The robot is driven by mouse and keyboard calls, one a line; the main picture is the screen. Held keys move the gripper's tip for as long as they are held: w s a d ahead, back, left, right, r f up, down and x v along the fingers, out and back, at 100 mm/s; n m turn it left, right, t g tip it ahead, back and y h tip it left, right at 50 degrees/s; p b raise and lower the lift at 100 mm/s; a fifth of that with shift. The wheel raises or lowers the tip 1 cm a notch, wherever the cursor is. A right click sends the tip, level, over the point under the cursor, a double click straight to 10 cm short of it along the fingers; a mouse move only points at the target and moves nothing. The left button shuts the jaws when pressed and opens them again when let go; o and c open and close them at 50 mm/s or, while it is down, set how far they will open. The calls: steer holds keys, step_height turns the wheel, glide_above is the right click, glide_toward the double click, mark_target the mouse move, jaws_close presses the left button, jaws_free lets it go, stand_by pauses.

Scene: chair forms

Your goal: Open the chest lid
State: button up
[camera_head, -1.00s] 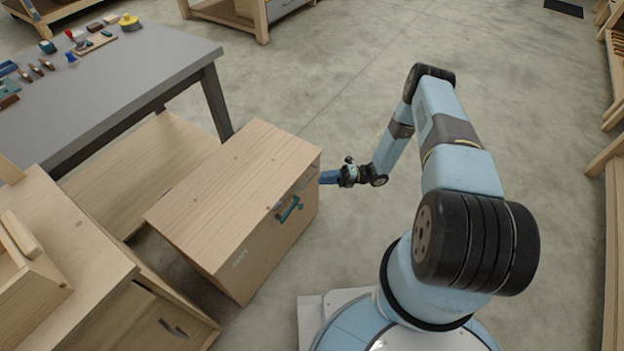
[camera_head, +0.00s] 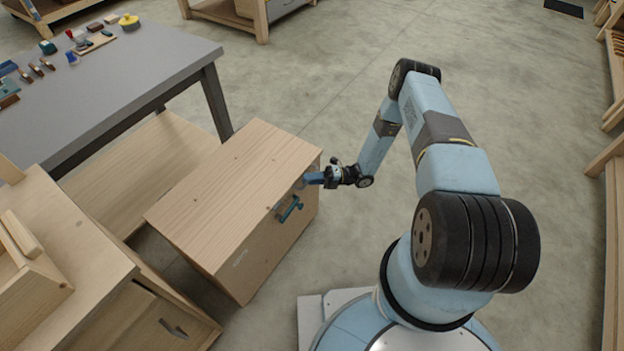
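The wooden chest (camera_head: 262,255) stands on the floor left of my base, with its flat lid (camera_head: 225,190) down. A teal handle (camera_head: 290,208) is on its front face, near the upper edge. My gripper (camera_head: 308,179) is at the chest's front, near the lid's edge, just above and right of the handle. It points left toward the chest. Whether it touches the chest is unclear. The fingers are small and seen from the side, so their opening cannot be made out.
A grey workbench (camera_head: 150,62) with several tools stands behind the chest at left. Wooden cabinets (camera_head: 75,270) stand close on the chest's left. The concrete floor (camera_head: 330,75) behind and right of the chest is open. Wooden shelving runs along the right edge.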

jaws_close()
